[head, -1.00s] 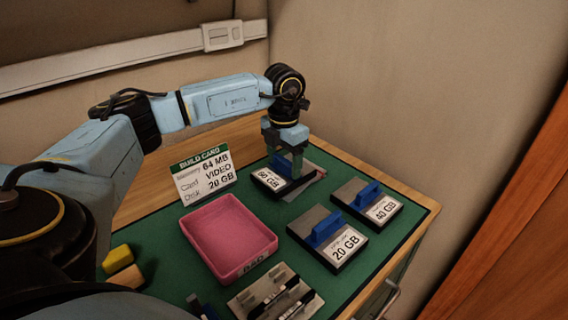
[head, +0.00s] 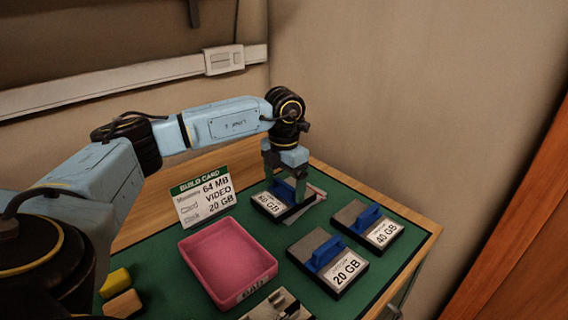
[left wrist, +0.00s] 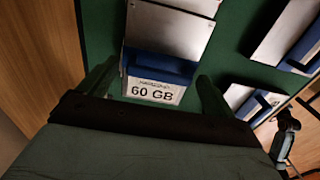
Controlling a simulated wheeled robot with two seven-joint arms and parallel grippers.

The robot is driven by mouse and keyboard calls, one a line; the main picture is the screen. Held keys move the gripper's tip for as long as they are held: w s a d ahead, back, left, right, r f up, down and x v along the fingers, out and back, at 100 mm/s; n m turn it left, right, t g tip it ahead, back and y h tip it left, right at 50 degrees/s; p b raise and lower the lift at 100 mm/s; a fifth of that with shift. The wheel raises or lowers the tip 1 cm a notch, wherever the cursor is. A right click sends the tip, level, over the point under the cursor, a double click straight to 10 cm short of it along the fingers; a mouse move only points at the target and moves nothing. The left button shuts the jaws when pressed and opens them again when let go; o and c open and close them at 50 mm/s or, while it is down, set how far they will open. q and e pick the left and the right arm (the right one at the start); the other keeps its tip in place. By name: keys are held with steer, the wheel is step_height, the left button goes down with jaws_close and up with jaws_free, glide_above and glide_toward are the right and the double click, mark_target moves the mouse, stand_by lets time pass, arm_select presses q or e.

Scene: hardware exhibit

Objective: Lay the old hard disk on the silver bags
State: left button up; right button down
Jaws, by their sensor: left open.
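My left gripper (head: 286,188) is open, pointing down over a hard disk labelled 60 GB (head: 266,204) at the back of the green mat. In the left wrist view its two fingers stand apart on either side of the disk's blue handle (left wrist: 160,67); the label (left wrist: 154,91) faces the camera. A pale flat sheet (head: 318,191), perhaps the silver bags, shows at the disk's right edge. Most of it is hidden, so I cannot tell whether the disk rests on it. No label says which disk is old. My right gripper is out of view.
A 20 GB disk (head: 346,270) and a 40 GB disk (head: 385,232) lie to the right. A pink tray (head: 228,258) and a build card (head: 203,196) stand to the left. The mat (head: 405,252) is clear by the right edge.

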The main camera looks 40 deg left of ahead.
mark_target(284, 183)
arm_select(q)
step_height(284, 183, up, 12)
steer(key=p, duration=0.2)
steer(key=shift+f+p, duration=0.25)
steer(key=shift+p, duration=0.15)
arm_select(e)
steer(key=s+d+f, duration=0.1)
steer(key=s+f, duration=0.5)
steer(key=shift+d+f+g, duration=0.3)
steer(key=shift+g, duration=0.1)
